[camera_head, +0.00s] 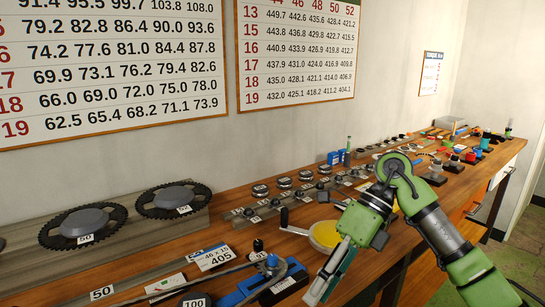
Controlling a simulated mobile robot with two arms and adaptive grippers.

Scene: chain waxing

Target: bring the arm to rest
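My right arm comes in from the lower right, green with a grey tube section, and bends at a rounded joint above the bench. My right gripper (328,278) hangs down and to the left over the front part of the wooden bench (225,222), just right of a blue clamp-like device (262,280). The gripper shows as dark and teal parts seen edge-on, so its opening is not clear. I see nothing held in it. My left arm and gripper are not in view.
A yellow round disc (324,235) lies partly behind my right arm. Two large chainrings (82,225) stand at the left. Rows of small labelled parts (300,192) run along the bench. The wall behind has number charts (296,50). Open floor (518,252) lies at right.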

